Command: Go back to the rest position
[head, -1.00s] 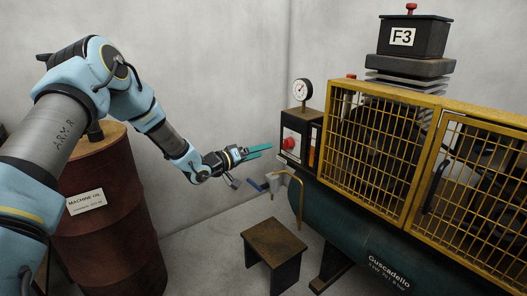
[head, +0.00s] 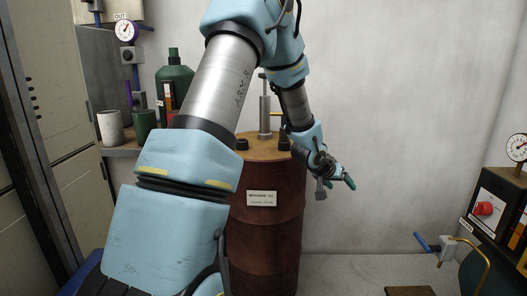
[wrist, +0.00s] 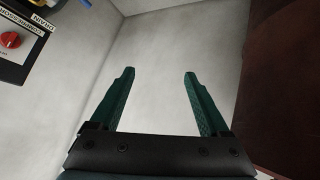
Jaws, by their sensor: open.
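My gripper (head: 349,182) is at the end of my blue and grey arm, in front of the bare wall and just right of the rust-red drum. In the wrist view my gripper (wrist: 158,75) shows two green fingers spread wide apart. Nothing is between them; pale floor and wall show beyond.
The drum (head: 262,245) stands close beside my forearm and shows at the right of the wrist view (wrist: 290,80). A control box with a red knob (head: 484,208) is at the right. A shelf holds a green bottle (head: 174,83). A tall cabinet (head: 60,110) stands left.

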